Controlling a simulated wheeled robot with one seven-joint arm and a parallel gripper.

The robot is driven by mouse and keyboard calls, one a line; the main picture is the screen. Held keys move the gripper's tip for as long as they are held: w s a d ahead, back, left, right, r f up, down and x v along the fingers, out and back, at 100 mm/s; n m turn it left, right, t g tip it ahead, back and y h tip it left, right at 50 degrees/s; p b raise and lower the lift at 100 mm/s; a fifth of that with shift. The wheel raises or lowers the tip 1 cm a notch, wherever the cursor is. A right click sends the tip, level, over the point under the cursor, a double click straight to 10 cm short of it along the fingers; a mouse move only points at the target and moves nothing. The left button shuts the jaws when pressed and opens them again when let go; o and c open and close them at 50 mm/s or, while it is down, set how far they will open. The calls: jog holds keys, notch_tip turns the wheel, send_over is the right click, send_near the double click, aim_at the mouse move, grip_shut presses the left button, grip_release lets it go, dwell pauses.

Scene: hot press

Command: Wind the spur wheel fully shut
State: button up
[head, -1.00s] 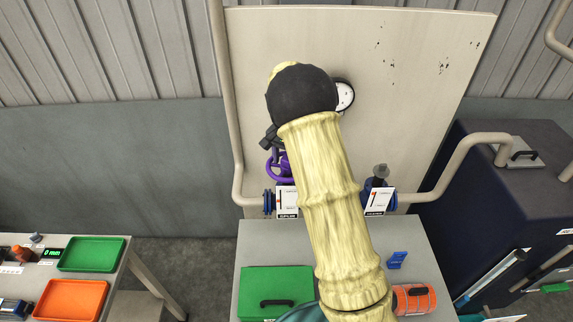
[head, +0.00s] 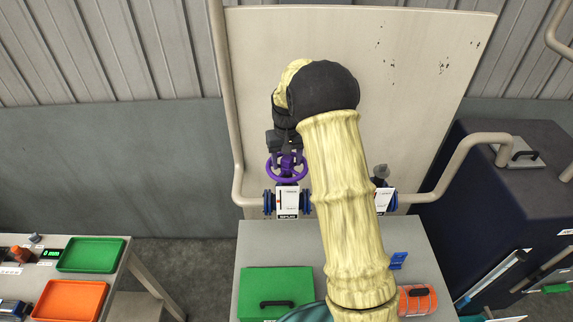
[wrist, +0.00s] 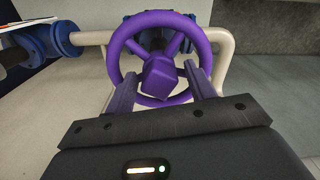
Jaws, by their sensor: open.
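The purple spur wheel (head: 287,180) stands on a blue-flanged pipe fitting above a tag reading SPUR (head: 287,216). In the wrist view the wheel (wrist: 160,17) shows its whole ring, spokes and square hub. My gripper (wrist: 160,80) is open, its two fingers apart on either side of the hub and overlapping the lower ring in the picture. I cannot tell whether they touch it. In the head view my gripper (head: 286,148) is at the wheel's top, its fingers hard to make out. A white indicator card (head: 287,200) with a red mark is below the wheel.
A second valve with a white card (head: 384,202) stands to the right, partly behind my arm. A beige back panel (head: 420,90) rises behind. A green case (head: 276,292) and an orange cylinder (head: 417,300) lie on the grey bench (head: 258,240). Beige pipes run both sides.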

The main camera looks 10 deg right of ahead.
jog(key=n, duration=0.3)
jog(key=shift+n, duration=0.4)
jog(key=n+p, duration=0.1)
jog(key=n, duration=0.2)
jog(key=shift+n, duration=1.5)
jog(key=n+p, duration=0.2)
jog(key=n, duration=0.3)
jog(key=n+p, duration=0.4)
jog(key=n, duration=0.3)
jog(key=shift+r, duration=0.1)
jog(key=n, duration=0.6)
